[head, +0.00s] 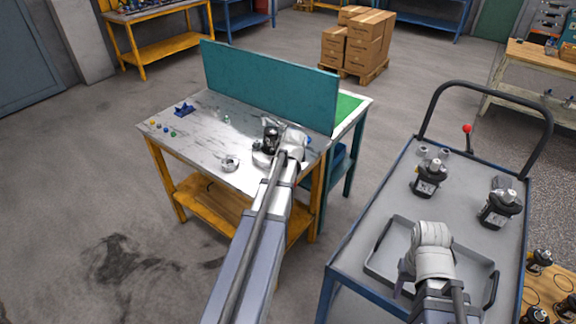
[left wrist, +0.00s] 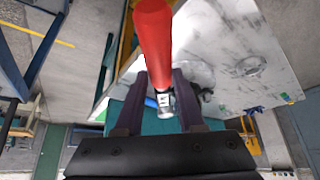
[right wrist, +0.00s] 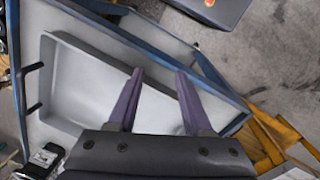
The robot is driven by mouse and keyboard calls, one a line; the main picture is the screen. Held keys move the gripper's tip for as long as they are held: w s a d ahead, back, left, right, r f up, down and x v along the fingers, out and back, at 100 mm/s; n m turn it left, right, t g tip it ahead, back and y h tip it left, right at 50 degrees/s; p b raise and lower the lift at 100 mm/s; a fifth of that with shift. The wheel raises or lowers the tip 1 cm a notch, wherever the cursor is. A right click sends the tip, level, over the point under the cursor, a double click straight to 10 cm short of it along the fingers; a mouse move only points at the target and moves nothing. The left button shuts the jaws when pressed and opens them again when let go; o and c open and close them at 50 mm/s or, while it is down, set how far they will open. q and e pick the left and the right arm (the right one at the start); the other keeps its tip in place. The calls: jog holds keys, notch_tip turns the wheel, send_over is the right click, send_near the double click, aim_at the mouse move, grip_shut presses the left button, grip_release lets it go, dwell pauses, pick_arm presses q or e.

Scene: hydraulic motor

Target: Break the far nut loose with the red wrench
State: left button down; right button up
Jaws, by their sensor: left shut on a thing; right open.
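My left gripper (left wrist: 157,95) is shut on the red wrench (left wrist: 154,40). Its red handle points up in the left wrist view, with its metal end (left wrist: 165,103) between the fingers. In the head view my left arm reaches over the marble-topped workbench (head: 200,125) and hides most of the wrench. A dark motor (head: 271,138) stands on the bench right beside the left wrist. I cannot make out the far nut or whether the wrench touches it. My right gripper (right wrist: 156,75) is open and empty above the grey tray (right wrist: 60,85) on the cart.
A teal panel (head: 268,85) stands along the bench's back edge. A round metal part (head: 230,163) lies on the bench near its front. The cart (head: 380,215) holds two more motors (head: 430,178) (head: 500,205). The bench's left half is mostly clear.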

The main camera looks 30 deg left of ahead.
pick_arm(q)
jog(key=shift+d+f, duration=0.1)
jog(key=shift+d, duration=0.2)
jog(key=shift+w+d+n+g+y, duration=0.4)
jog(key=shift+w+d+n+g, duration=0.1)
jog(key=shift+w+d+n, duration=0.75)
jog(key=shift+w+d, duration=0.1)
jog(key=shift+d, duration=0.05)
dwell(0.5)
jog(key=shift+w+d+n+g+y, duration=0.15)
jog(key=shift+w+d+n+g, duration=0.05)
jog(key=shift+w+d+n, duration=0.4)
jog(key=shift+w+d+n+g+y, duration=0.2)
jog(key=shift+w+d+n, duration=0.15)
jog(key=shift+w+n, duration=0.3)
jog(key=shift+w+d, duration=0.1)
jog(key=shift+w, duration=0.1)
jog(key=shift+w+d, duration=0.2)
jog(key=shift+w, duration=0.2)
jog(key=shift+s+a, duration=0.2)
jog(key=shift+s, duration=0.05)
dwell(0.5)
